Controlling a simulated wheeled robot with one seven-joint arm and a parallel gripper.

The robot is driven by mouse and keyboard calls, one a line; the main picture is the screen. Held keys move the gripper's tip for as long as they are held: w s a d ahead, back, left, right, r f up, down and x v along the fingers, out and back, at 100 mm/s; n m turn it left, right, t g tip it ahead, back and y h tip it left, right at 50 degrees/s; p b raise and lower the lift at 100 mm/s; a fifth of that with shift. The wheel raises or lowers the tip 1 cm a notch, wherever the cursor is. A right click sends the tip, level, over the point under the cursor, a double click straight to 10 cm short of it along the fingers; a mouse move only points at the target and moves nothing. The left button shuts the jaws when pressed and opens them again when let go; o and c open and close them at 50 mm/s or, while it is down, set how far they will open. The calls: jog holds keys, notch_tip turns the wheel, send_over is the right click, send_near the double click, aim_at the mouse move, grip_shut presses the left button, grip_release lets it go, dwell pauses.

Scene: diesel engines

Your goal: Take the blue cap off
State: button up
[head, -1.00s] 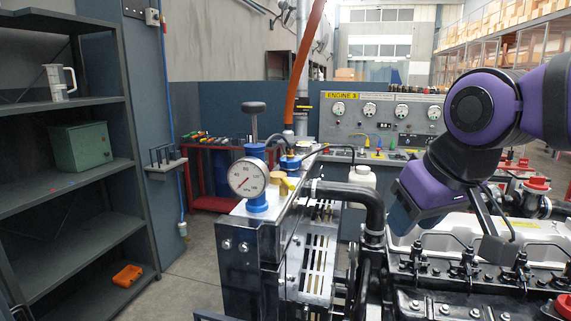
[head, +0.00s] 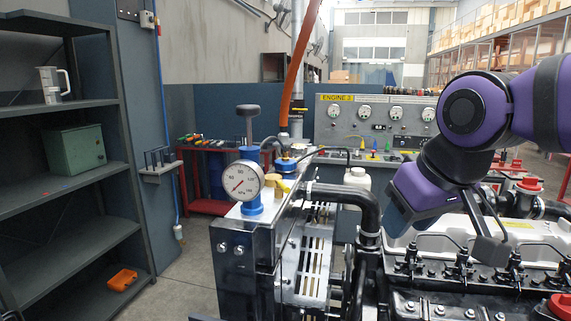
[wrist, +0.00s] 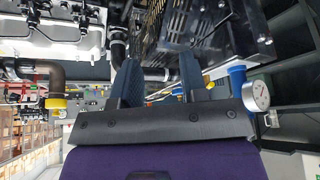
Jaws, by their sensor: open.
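A pressure tester with a white-faced gauge (head: 243,181), blue collars and a dark knob on top stands upright on the radiator's top at the engine's left end. Just behind it, a blue cap (head: 286,163) with a thin dark hose sits on the same top. My gripper (head: 398,211) hangs to the right of both, above the engine, and its fingers are partly hidden by its own body. In the wrist view my gripper (wrist: 160,72) shows two fingers apart with nothing held between them. The gauge (wrist: 256,95) and a blue collar (wrist: 238,74) show right of the fingers.
A black coolant pipe (head: 340,192) and a white bottle (head: 357,178) stand between the tester and my gripper. The engine (head: 450,275) fills the lower right. A grey shelf (head: 60,175) stands at left. Floor is clear between shelf and radiator.

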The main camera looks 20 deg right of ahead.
jog(key=o, duration=0.7)
jog(key=shift+w+r, duration=0.25)
jog(key=shift+r, duration=0.05)
jog(key=o, duration=0.4)
jog(key=w+r+m, duration=0.2)
jog(key=w, duration=0.1)
jog(key=w+r+m, duration=0.2)
jog(key=w+r, duration=0.1)
jog(key=w+r+m+g, duration=0.1)
jog(key=w+r, duration=0.1)
jog(key=w, duration=0.1)
jog(key=shift+w+d+r+m, duration=0.15)
jog(key=shift+w+d+m, duration=0.05)
jog(key=shift+w+m, duration=0.2)
jog(key=w+r+m+g, duration=0.1)
jog(key=w+r+m, duration=0.15)
jog(key=w, duration=0.35)
jog(key=w+r+m, duration=0.2)
jog(key=w+m, duration=0.2)
jog(key=w, duration=0.2)
jog(key=m+g, duration=0.3)
jog(key=m, duration=1)
send_over(285, 154)
jog(key=w, duration=0.1)
notch_tip(285, 154, down, 4)
jog(key=shift+n, duration=0.25)
jog(key=shift+d+f, duration=0.15)
jog(key=shift+f, duration=2.5)
jog(key=shift+d+f, duration=0.1)
jog(key=shift+f, duration=2.55)
